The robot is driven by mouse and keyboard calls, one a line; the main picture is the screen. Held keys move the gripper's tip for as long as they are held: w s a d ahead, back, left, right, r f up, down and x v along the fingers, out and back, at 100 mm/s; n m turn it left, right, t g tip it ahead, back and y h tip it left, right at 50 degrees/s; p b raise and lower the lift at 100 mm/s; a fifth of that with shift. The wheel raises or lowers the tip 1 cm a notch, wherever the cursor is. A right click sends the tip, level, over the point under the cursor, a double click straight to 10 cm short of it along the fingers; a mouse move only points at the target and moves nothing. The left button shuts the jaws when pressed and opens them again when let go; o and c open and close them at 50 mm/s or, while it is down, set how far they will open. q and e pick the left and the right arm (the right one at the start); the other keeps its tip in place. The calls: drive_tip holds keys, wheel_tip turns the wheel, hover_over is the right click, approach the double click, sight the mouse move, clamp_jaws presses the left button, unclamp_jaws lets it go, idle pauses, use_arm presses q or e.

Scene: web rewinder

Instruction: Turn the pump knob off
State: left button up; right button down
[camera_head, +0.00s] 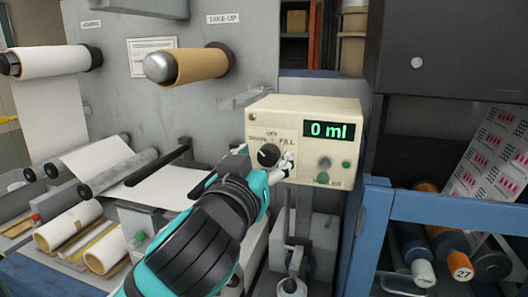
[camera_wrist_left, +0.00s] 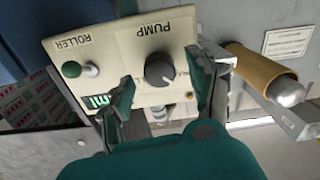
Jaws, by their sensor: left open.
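The dark round pump knob (camera_head: 268,155) is on the front of a cream control box (camera_head: 300,108). OFF is printed above it, a partly readable DRAIN label to its left and FILL to its right. A small pale mark on the knob seems to point toward DRAIN. The display (camera_head: 329,130) reads 0 ml. My left gripper (camera_head: 265,163) is open at the knob. In the left wrist view, the knob (camera_wrist_left: 160,72) shows between the spread fingers of the left gripper (camera_wrist_left: 162,72); contact cannot be told. My right gripper is not in view.
A take-up roller (camera_head: 190,66) projects from the grey panel at left. A blue frame (camera_head: 450,210) and several rolls are at lower right.

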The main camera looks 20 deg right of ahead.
use_arm(q)
drive_tip(key=shift+w+d, duration=0.25)
drive_tip(key=shift+w, duration=0.15)
drive_tip(key=shift+c, duration=0.3)
drive_tip(key=c, duration=1.1)
drive_tip(key=shift+m, duration=0.3)
drive_tip(key=m+p, duration=0.1)
drive_tip(key=m, duration=0.2)
drive_tip(key=shift+s+r+m, duration=0.1)
drive_tip(key=shift+m, duration=0.2)
drive_tip(key=shift+m+p, duration=0.55)
drive_tip(key=shift+m, duration=1.65)
